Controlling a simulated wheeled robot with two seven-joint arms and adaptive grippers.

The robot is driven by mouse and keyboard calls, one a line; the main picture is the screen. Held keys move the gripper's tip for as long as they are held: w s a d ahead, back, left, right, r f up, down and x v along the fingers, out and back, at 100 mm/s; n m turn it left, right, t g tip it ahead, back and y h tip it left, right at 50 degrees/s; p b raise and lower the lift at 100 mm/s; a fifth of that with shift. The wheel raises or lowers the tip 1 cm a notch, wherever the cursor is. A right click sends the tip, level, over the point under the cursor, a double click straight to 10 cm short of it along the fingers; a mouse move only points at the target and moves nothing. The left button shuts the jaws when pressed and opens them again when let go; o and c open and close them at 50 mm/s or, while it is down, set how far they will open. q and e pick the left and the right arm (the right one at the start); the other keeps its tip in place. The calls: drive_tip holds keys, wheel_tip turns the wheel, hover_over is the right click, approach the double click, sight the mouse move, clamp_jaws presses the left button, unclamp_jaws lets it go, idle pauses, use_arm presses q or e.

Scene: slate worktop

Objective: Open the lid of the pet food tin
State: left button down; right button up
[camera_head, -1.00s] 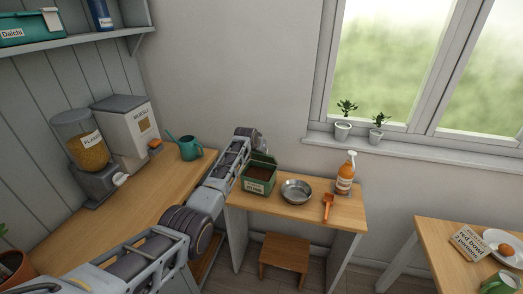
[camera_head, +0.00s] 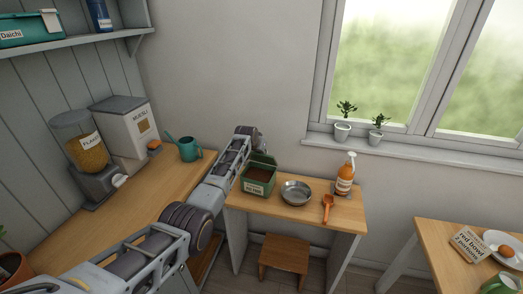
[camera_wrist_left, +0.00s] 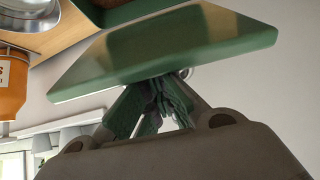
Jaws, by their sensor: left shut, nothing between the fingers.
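The pet food tin (camera_head: 257,188) is a green box with a white label, standing at the left end of the small wooden table. Its top is open, and brown contents show inside. Its green lid (camera_head: 263,159) stands raised at the back. In the left wrist view the lid (camera_wrist_left: 165,55) is a broad green panel across the picture. My left gripper (camera_wrist_left: 150,103) is shut and empty, its fingertips close against the lid's edge; I cannot tell whether they touch. In the head view the fingers are hidden around the lid. My right gripper is out of view.
A metal bowl (camera_head: 296,193), an orange scoop (camera_head: 327,206) and an orange spray bottle (camera_head: 345,180) stand right of the tin. A wooden stool (camera_head: 284,257) is under the table.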

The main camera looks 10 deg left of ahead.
use_arm(q)
drive_tip(key=shift+r, duration=0.1)
idle(0.5)
drive_tip(key=c, duration=0.5)
unclamp_jaws()
drive_tip(key=shift+s+r, duration=0.1)
drive_tip(key=shift+s, duration=0.05)
drive_tip(key=v, duration=1.1)
drive_tip(key=shift+s+r, duration=0.15)
drive_tip(key=shift+r, duration=0.1)
idle(0.8)
drive_tip(key=shift+a, duration=0.1)
idle(0.4)
